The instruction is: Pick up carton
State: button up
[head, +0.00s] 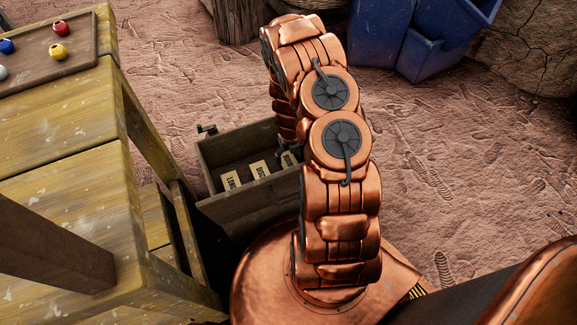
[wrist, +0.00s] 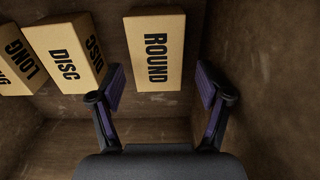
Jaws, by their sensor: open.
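A tan carton marked ROUND (wrist: 156,50) lies in the drawer in the wrist view. A second carton marked DISC (wrist: 62,55) stands to its left, and one marked LONG (wrist: 18,58) is at the far left, partly cut off. My gripper (wrist: 161,88) is open, its purple-padded fingers at either side of the lower end of the ROUND carton. The left finger is close to the DISC carton's right side; I cannot tell whether they touch. In the head view the LONG (head: 231,181) and DISC (head: 260,170) cartons show; my arm hides the gripper and partly covers another carton (head: 288,159).
The open wooden drawer (head: 214,153) has walls close around the cartons. A yellow wooden table (head: 60,135) stands at the left with a tray (head: 85,60) of small coloured balls. Blue bins (head: 440,50) stand at the back right. The sandy floor at right is clear.

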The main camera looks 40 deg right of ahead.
aim_at(289, 162)
jog(key=f, duration=0.1)
jog(key=f+b, duration=0.1)
jog(key=f, duration=0.1)
jog(key=f+b, duration=0.1)
jog(key=f, duration=0.1)
jog(key=shift+a, duration=0.25)
jog(key=shift+r, duration=0.1)
jog(key=shift+c, duration=0.2)
jog(key=shift+s, duration=0.1)
jog(key=c, duration=1.1)
jog(key=shift+r, duration=0.1)
notch_tip(289, 162, up, 18)
jog(key=p, duration=0.5)
